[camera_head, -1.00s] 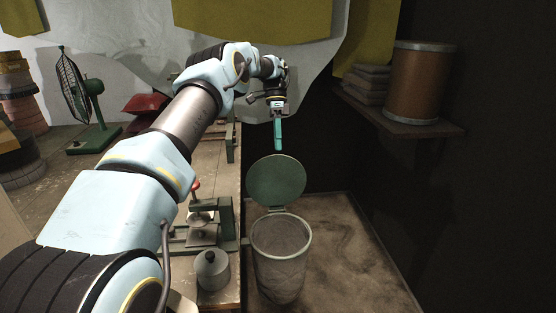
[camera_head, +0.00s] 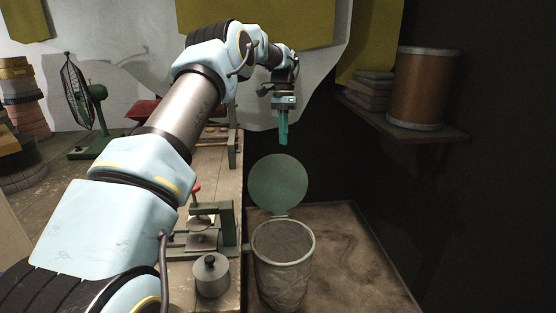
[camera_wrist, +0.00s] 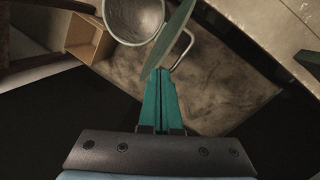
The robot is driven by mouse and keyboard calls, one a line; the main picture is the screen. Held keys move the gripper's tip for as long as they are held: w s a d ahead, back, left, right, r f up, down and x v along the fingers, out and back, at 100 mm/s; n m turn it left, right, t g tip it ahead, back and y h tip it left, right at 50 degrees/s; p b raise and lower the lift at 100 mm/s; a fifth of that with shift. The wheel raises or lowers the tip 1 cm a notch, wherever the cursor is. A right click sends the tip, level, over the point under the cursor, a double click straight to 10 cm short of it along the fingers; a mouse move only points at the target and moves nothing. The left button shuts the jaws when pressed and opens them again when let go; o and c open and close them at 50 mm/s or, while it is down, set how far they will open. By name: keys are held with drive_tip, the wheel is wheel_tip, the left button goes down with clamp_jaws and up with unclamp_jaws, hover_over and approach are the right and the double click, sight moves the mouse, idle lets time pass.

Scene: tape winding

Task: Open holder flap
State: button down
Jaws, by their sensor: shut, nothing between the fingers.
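My gripper (camera_head: 284,141) points down with its teal fingers together and empty, in the air beyond the bench edge. In the wrist view the fingertips (camera_wrist: 160,72) show closed, with the bin lid in line past them. A green-framed fixture (camera_head: 228,222) with a red knob (camera_head: 195,188) stands on the bench, nearer the camera than my gripper. It may be the holder; I cannot make out a flap on it. A second green bracket (camera_head: 232,152) stands farther along the bench edge, partly in shadow. My gripper touches none of these.
A bin (camera_head: 284,265) with its round green lid (camera_head: 278,182) raised stands on the floor below my gripper. A grey weight (camera_head: 211,275) sits on the bench's near edge. A wall shelf (camera_head: 405,123) with a drum (camera_head: 422,88) is at right. The floor right of the bin is clear.

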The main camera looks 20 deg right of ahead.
sight(278, 158)
drive_tip(key=w+f+n+t, duration=0.1)
drive_tip(key=f+n+t, duration=0.1)
drive_tip(key=n, duration=0.2)
drive_tip(key=w+f+n+t+h, duration=0.1)
drive_tip(key=f+n+t, duration=0.1)
drive_tip(key=f+n, duration=0.1)
drive_tip(key=w+a+f+n+t, duration=0.1)
drive_tip(key=f+n+t, duration=0.1)
drive_tip(key=n, duration=0.3)
drive_tip(key=shift+x, duration=0.8)
drive_tip(key=shift+s+a+f, duration=0.15)
drive_tip(key=shift+s+f, duration=0.05)
drive_tip(key=shift+s, duration=0.35)
